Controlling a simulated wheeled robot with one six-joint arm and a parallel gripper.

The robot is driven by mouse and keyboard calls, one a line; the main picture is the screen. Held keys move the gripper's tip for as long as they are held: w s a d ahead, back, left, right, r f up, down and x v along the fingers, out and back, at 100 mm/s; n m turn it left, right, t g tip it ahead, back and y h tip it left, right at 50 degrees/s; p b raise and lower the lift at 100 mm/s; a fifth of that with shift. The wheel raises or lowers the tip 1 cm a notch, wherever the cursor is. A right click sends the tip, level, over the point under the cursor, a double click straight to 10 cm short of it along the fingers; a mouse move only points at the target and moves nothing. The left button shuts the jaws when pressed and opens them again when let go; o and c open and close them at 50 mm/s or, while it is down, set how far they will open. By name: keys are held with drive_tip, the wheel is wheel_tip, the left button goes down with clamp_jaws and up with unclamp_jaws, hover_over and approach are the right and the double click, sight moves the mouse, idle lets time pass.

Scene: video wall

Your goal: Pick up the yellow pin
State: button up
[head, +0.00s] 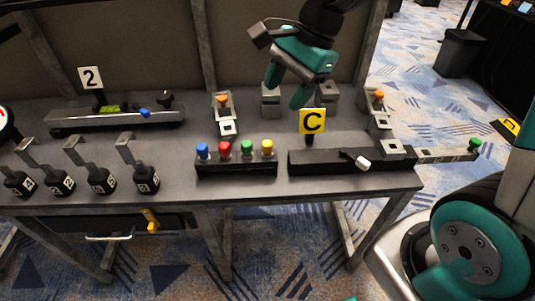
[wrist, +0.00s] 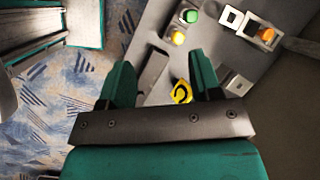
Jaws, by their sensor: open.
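The yellow pin (head: 267,147) stands upright at the right end of a black block (head: 236,170), beside a green, a red and a blue pin. It also shows in the wrist view (wrist: 178,38), beyond my fingertips and next to the green pin (wrist: 190,16). In the head view my gripper (head: 285,88) is above the back of the table, higher up and a little right of the yellow pin. In the wrist view my gripper (wrist: 160,68) has its teal fingers spread wide with nothing between them.
A yellow C sign (head: 312,121) stands behind a long black block (head: 330,163) with a white-tipped lever. Latch devices with orange knobs (head: 222,101) sit farther back. Several numbered black blocks with metal arms (head: 147,179) stand at left. A grey bin (head: 460,51) is on the carpet.

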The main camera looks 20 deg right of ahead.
drive_tip(key=w+d+f+m, duration=0.3)
drive_tip(key=w+d+m, duration=0.15)
drive_tip(key=m, duration=0.25)
drive_tip(key=m+b, duration=0.1)
hover_over(268, 143)
drive_tip(key=f, duration=1.1)
drive_tip(key=shift+s+d+f, duration=0.2)
drive_tip(key=shift+d+f, duration=0.15)
drive_tip(key=shift+d+f+x, duration=0.1)
drive_tip(key=shift+d+x, duration=0.1)
drive_tip(key=shift+x, duration=0.7)
drive_tip(key=shift+d+f+x, duration=0.1)
drive_tip(key=shift+d+x, duration=0.1)
drive_tip(key=shift+x, duration=0.7)
drive_tip(key=shift+d+x, duration=0.2)
drive_tip(key=shift+x, duration=0.75)
drive_tip(key=shift+c, duration=0.2)
drive_tip(key=c, duration=1)
